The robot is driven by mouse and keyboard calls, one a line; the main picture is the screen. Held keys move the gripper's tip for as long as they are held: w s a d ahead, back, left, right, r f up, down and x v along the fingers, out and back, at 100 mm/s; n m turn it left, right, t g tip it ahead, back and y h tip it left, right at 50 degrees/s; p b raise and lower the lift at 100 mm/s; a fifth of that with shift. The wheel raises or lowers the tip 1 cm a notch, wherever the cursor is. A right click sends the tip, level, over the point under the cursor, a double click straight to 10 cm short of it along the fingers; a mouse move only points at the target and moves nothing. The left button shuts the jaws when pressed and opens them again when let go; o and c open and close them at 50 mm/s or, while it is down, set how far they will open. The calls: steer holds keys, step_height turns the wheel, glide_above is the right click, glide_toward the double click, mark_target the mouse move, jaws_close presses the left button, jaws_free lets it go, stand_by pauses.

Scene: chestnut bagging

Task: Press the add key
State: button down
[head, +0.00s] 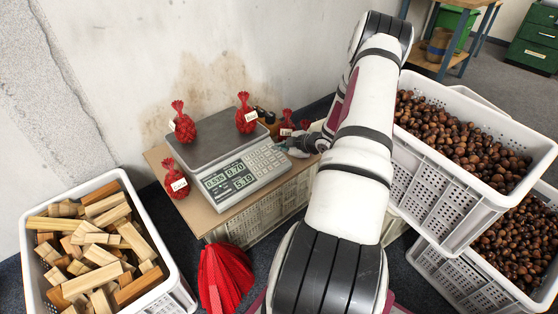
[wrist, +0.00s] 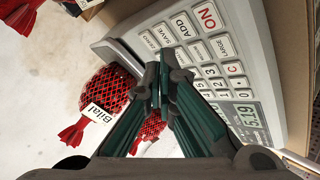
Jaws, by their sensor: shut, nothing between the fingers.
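The scale (head: 203,141) stands on a board, with its keypad (head: 257,161) on the right of its front panel. Its display (head: 229,182) reads 0.536, 9.70 and 5.19. In the head view my gripper (head: 291,146) is at the keypad's right end.
Red net bags (head: 184,127) (head: 246,118) sit on the scale's plate; another bag (head: 176,182) lies at its front left and one (head: 286,126) behind my gripper. A wood crate (head: 177,287) stands left, chestnut crates (head: 434,180) right. A red net bundle (head: 224,278) lies in front.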

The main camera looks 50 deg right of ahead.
mark_target(273, 152)
steer(key=shift+w+f+b, duration=0.25)
steer(key=shift+f+b, duration=0.15)
steer(key=shift+f, duration=0.5)
stand_by(0.8)
steer(key=shift+w+d+f+b, duration=0.1)
steer(key=shift+w+f+b, duration=0.05)
steer(key=shift+f+b, duration=0.25)
steer(key=shift+w+f+b, duration=0.1)
steer(key=shift+f+b, duration=0.15)
steer(key=shift+b, duration=0.05)
stand_by(0.5)
steer(key=shift+r, duration=0.1)
steer(key=shift+s+r+p, duration=0.25)
steer(key=shift+r+p, duration=0.25)
steer(key=shift+r, duration=0.15)
steer(key=r+p, duration=0.1)
steer(key=s+r+p, duration=0.1)
steer(key=r, duration=0.1)
steer(key=r+p, duration=0.1)
steer(key=shift+s+a+r, duration=0.25)
steer(key=shift+s+r, duration=0.05)
steer(key=shift+r, duration=0.05)
stand_by(0.3)
